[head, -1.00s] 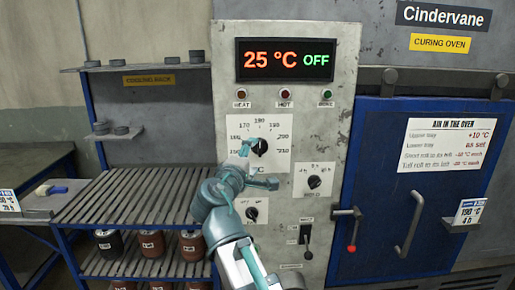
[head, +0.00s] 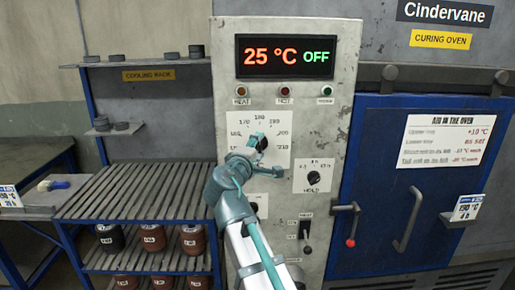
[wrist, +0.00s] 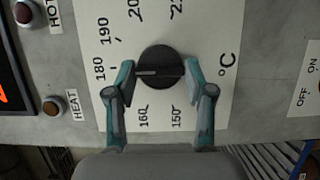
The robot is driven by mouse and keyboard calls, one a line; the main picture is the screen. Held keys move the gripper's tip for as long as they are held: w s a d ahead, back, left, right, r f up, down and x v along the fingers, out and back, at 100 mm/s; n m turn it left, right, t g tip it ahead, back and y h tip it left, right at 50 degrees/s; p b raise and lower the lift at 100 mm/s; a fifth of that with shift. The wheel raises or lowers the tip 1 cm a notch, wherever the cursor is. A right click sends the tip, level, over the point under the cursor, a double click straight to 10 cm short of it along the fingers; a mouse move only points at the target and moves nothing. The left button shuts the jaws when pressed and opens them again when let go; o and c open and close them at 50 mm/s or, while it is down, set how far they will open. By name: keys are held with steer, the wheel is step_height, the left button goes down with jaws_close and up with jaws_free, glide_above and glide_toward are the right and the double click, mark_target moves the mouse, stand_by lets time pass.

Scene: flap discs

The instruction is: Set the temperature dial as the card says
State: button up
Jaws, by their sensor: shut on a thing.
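The round black temperature dial (wrist: 160,68) sits on a white scale plate. The wrist view is turned, so the panel's top lies to the left. The dial's pale pointer line points left, roughly at the 180 mark; the 170 label is hidden behind a finger. My gripper (wrist: 160,72) has a teal finger on each side of the dial and is shut on it. In the head view my gripper (head: 254,147) partly covers the dial. A card (head: 467,208) at the oven's right appears to read 190 °C, 4 h. The display (head: 286,58) reads 25 °C OFF.
An air notice (head: 446,141) on the blue door lists tray offsets, with +10 °C for the top line. The HOLD knob (head: 312,178) and a lever (head: 306,228) are beside and below the dial. A slatted rack (head: 135,190) stands left.

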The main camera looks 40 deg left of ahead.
steer(key=shift+c, duration=0.8)
steer(key=shift+m+b, duration=0.3)
steer(key=shift+m+g+b, duration=0.7)
steer(key=shift+m+b, duration=0.1)
steer(key=shift+m, duration=0.3)
steer(key=shift+r+m+g+b, duration=0.2)
steer(key=shift+m+g+b, duration=0.5)
steer(key=shift+m, duration=0.7)
steer(key=o, duration=1.2)
steer(key=shift+c, duration=0.2)
steer(key=shift+d, duration=0.1)
